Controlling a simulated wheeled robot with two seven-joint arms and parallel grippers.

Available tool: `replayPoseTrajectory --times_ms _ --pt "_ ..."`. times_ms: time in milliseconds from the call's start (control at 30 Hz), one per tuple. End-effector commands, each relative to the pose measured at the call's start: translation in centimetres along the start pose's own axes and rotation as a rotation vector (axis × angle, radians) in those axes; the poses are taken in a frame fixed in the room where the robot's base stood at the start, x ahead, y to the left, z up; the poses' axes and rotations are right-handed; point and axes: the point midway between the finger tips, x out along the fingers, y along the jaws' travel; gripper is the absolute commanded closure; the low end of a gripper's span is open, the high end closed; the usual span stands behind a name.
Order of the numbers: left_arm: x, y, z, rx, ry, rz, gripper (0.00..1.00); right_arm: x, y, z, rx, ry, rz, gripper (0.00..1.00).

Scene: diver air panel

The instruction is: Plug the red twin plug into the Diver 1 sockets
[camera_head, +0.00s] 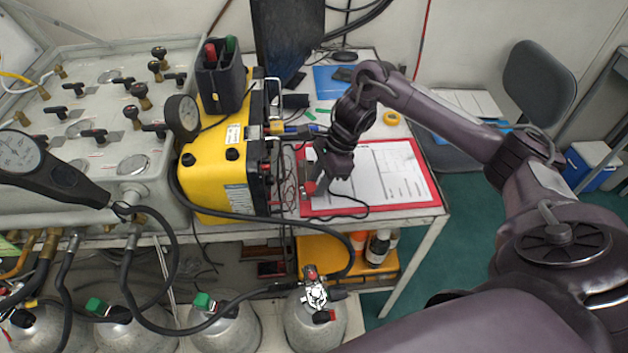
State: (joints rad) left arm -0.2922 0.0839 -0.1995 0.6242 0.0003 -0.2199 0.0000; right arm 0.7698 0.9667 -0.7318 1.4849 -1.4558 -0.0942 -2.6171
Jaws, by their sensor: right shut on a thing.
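My right gripper (318,178) reaches down over the red-edged clipboard, close to the right side of the yellow box. It is shut on a small red piece (309,187), which looks like the red twin plug; the fingers hide most of it. The yellow box (215,180) has a dark panel (268,165) on its right side, seen edge-on. The Diver 1 sockets cannot be made out from this angle. The plug appears just right of that panel, apart from it as far as I can see. My left gripper is out of view.
A black holder (222,85) with red and green items stands on the yellow box. Dark leads run between box and clipboard (385,175). A grey valve panel (95,130) with gauges is at left. Gas cylinders (225,328) stand below. Yellow tape (391,118) lies at the back.

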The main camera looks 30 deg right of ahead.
Motion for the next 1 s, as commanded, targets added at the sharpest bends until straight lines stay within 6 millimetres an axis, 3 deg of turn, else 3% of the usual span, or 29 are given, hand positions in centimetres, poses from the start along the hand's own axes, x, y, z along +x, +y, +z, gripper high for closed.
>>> replayPoseTrajectory --times_ms 400,1000 --pt "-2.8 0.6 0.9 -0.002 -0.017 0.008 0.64 -3.1 0.5 1.3 0.049 -0.001 -0.021 1.00" --pt "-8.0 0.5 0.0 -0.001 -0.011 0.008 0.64 -8.6 1.6 3.7 0.162 0.000 -0.068 1.00"
